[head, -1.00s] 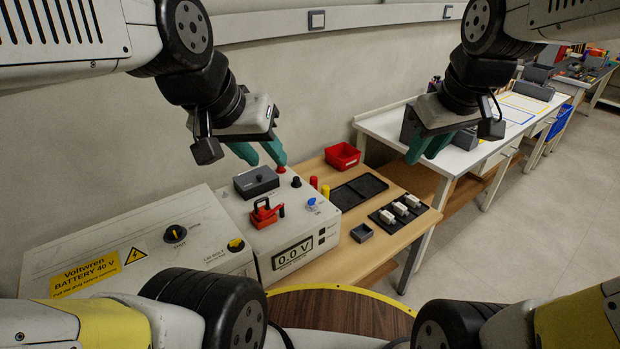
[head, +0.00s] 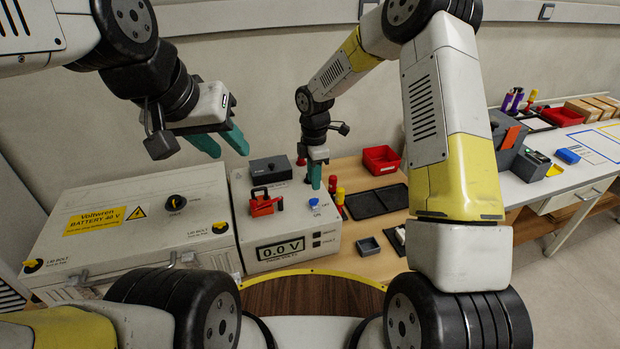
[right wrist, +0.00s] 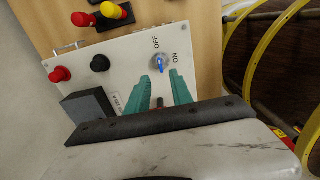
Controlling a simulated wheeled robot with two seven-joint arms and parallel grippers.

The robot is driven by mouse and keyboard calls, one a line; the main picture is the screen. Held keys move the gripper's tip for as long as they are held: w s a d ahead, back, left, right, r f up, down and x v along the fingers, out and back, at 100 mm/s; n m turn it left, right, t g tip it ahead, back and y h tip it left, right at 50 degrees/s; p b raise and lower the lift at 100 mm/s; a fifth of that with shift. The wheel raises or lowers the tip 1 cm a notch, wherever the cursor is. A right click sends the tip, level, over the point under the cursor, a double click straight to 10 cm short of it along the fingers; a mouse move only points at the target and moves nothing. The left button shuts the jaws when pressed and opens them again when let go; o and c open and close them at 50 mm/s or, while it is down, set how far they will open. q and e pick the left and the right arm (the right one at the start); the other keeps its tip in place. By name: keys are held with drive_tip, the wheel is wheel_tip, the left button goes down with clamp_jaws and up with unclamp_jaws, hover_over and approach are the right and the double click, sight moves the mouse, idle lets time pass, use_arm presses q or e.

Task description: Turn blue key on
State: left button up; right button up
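The blue key (head: 313,202) sits on the top panel of a pale box (head: 262,222), beside OFF and ON labels. In the right wrist view the blue key (right wrist: 160,62) lies just beyond the fingertips, roughly in line with the gap between them; its exact turn is hard to tell. My right gripper (head: 314,186) points down above the panel, close to the key. In the right wrist view my right gripper (right wrist: 160,76) has its teal fingers apart with nothing between them. My left gripper (head: 228,154) is open and empty, above the boxes at left.
The box carries a red clamp-like part (head: 264,204), a dark grey box (head: 270,170) and a display (head: 280,248) reading 0.0 V. The battery box (head: 150,245) is at left. Red and yellow posts (head: 340,196) stand close right of the key. A red bin (head: 381,158) is behind.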

sight(314, 196)
wheel_tip(314, 196, down, 8)
drive_tip(key=shift+r, duration=0.2)
clamp_jaws()
